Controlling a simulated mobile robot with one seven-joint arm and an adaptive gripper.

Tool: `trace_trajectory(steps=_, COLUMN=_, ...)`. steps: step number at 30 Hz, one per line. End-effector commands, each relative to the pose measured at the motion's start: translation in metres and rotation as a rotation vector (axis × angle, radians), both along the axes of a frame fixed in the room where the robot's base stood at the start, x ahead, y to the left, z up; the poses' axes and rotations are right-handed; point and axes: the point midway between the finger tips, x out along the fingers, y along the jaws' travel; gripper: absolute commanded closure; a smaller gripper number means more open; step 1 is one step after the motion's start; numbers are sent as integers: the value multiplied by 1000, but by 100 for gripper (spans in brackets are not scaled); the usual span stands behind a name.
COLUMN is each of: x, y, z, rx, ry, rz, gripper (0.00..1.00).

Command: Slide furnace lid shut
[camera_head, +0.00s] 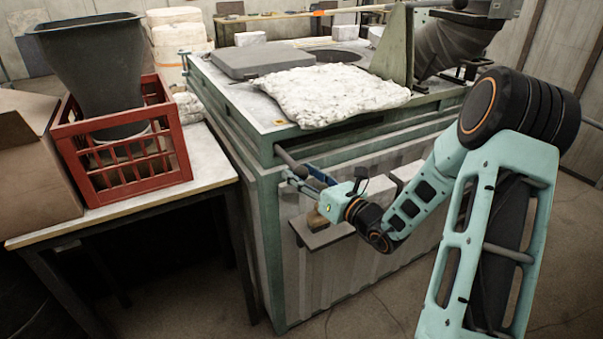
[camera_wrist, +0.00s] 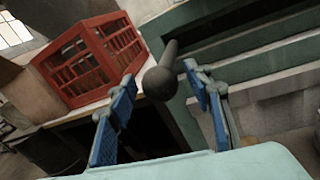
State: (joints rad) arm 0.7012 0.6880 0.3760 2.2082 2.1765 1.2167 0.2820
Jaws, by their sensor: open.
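The furnace lid (camera_head: 262,61) is a flat dark grey slab lying on the furnace top (camera_head: 215,80). Right of it a dark round opening (camera_head: 335,55) shows, partly hidden behind a pale lumpy blanket. A dark rod handle (camera_head: 287,158) sticks out at the furnace's near corner; its rounded end (camera_wrist: 160,83) faces the wrist camera. My gripper (camera_head: 305,180) is at this rod end, in front of the furnace side. In the wrist view my gripper (camera_wrist: 158,74) is open, with one blue pad on each side of the rod.
The pale blanket (camera_head: 335,95) lies over the furnace's front edge. A red crate (camera_head: 125,165) with a dark hopper (camera_head: 92,70) stands on a table (camera_head: 60,228) at left, beside a cardboard box (camera_head: 22,155). A small shelf (camera_head: 325,236) juts out below my gripper.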

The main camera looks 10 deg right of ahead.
Motion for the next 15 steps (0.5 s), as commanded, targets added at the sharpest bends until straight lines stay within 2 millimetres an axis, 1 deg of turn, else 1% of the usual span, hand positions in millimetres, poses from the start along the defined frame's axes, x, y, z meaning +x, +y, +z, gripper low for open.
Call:
trace_trajectory(steps=8, x=2, y=1, z=0, rx=0, ry=0, rz=0, gripper=54)
trace_trajectory(steps=15, x=1, y=1, z=0, rx=0, ry=0, rz=0, gripper=79)
